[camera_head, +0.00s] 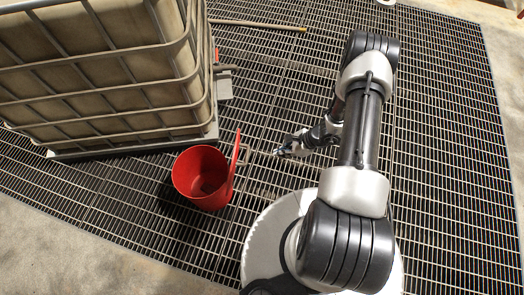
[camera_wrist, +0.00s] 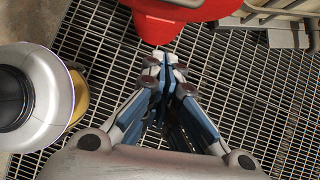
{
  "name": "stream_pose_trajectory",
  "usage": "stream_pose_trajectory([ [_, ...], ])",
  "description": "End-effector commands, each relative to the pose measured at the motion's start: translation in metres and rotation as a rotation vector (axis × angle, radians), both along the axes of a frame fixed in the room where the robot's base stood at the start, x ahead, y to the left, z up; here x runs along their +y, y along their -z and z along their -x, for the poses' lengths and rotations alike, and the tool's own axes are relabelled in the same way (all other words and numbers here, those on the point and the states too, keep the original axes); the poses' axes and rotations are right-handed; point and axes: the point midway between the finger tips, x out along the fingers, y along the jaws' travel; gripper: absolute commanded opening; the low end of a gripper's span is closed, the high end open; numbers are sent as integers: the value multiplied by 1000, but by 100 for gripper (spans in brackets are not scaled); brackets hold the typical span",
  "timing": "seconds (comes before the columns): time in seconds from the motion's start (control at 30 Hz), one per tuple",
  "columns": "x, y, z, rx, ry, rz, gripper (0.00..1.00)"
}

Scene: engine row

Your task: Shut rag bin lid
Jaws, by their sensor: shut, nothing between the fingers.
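The red rag bin (camera_head: 198,180) stands on the metal grating, and I can see down into it. Its red lid (camera_head: 236,165) stands up steeply at the bin's right side, so the bin is open. My gripper (camera_head: 279,152) is to the right of the lid, apart from it in the head view. In the wrist view my gripper (camera_wrist: 165,60) is shut and empty, its fingertips just below a red part (camera_wrist: 185,10) at the top edge. I cannot tell there whether that red part is lid or bin wall, or whether the tips touch it.
A large caged tank (camera_head: 105,75) stands behind and left of the bin. A long thin rod (camera_head: 258,24) lies on the grating at the back. The grating (camera_head: 450,150) to the right of my arm is clear.

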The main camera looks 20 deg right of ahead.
Motion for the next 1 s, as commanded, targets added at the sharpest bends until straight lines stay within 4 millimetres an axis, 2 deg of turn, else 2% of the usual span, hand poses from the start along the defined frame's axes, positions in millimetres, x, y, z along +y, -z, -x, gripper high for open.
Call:
stream_pose_trajectory([
  [0.17,11,18,-3,4,0,-2,0],
  [0.57,54,87,-24,3,-3,0,0],
  [0.73,74,73,-36,2,-3,0,0],
  [1.0,85,67,-41,2,0,-1,0],
])
